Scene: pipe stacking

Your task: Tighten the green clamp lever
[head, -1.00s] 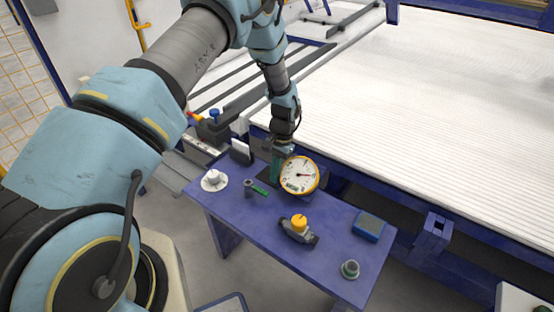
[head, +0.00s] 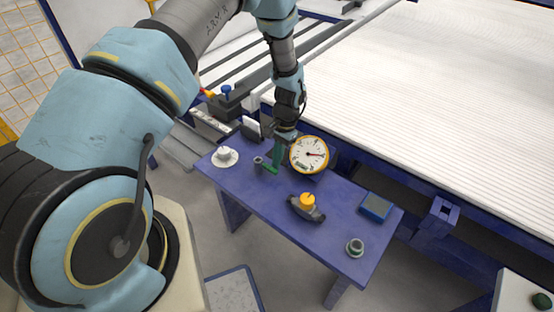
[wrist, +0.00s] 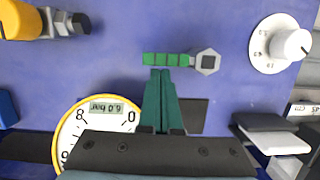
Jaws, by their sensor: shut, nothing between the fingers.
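The green clamp lever (wrist: 166,59) is a short ribbed green handle joined to a grey hex-shaped clamp head (wrist: 206,62). It lies on the blue table in the wrist view. In the head view the clamp head (head: 258,163) shows near the table's left part, with the lever partly merging with my gripper. My gripper (wrist: 161,72) has two green fingers, shut together and empty. In the wrist view the fingertips are just beside the lever's long side, near its middle. I cannot tell whether they touch it. My gripper also shows in the head view (head: 274,170).
A round pressure gauge (head: 309,154) stands close beside my gripper. A white dial knob (head: 225,156) is at the table's left end. A valve with a yellow cap (head: 307,202), a blue box (head: 375,207) and a grey-green fitting (head: 355,247) are to the right.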

